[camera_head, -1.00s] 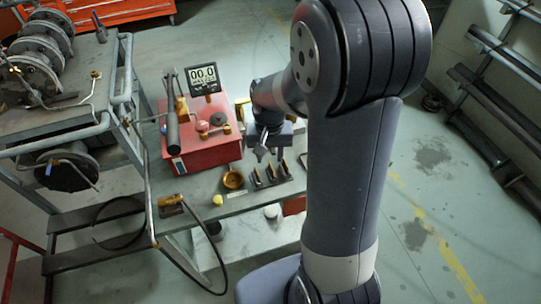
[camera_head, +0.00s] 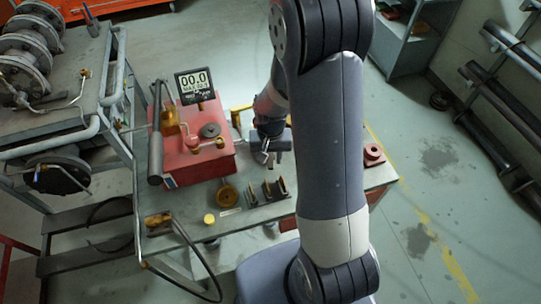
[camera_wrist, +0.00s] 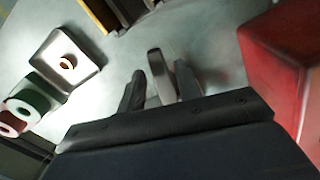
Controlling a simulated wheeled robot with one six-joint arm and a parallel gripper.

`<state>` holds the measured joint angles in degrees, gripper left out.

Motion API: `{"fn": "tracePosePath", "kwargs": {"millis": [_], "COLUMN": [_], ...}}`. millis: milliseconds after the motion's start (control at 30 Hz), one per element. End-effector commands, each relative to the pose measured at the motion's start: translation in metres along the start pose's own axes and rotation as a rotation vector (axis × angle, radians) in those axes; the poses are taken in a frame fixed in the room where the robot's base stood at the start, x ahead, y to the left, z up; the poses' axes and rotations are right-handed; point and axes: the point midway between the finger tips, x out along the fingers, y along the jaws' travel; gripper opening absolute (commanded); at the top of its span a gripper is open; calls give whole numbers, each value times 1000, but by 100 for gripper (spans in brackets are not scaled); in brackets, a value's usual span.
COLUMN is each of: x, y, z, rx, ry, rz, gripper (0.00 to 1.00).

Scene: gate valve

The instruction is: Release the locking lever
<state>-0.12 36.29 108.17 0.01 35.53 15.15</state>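My gripper (camera_head: 265,157) hangs over the workbench (camera_head: 215,240), just right of the red pump box (camera_head: 205,158), in the head view. In the wrist view my gripper (camera_wrist: 160,88) has two dark fingers apart, with a grey bar of unclear identity between them; I cannot tell whether they touch it. No locking lever can be made out with certainty. A dark round flange part (camera_head: 58,172) with a thin bar sits lower on that cart.
Dark wedges (camera_head: 268,191), a brass cup (camera_head: 227,195) and a hose fitting (camera_head: 158,222) lie on the bench. A red ringed block (camera_head: 373,154) sits at its right end.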

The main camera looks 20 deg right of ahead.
Motion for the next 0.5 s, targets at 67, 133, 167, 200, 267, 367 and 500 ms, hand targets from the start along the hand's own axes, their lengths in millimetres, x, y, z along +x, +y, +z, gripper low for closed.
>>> {"fn": "tracePosePath", "kwargs": {"millis": [67, 133, 167, 200, 267, 367, 500], "x": [0, 0, 0, 0, 0, 0, 0], "y": [0, 0, 0, 0, 0, 0, 0], "z": [0, 0, 0, 0, 0, 0, 0], "rx": [0, 0, 0, 0, 0, 0, -1], "ry": [0, 0, 0, 0, 0, 0, 0], "rz": [0, 0, 0, 0, 0, 0, 0], "gripper": [26, 20, 18, 14, 10, 1, 0]}}
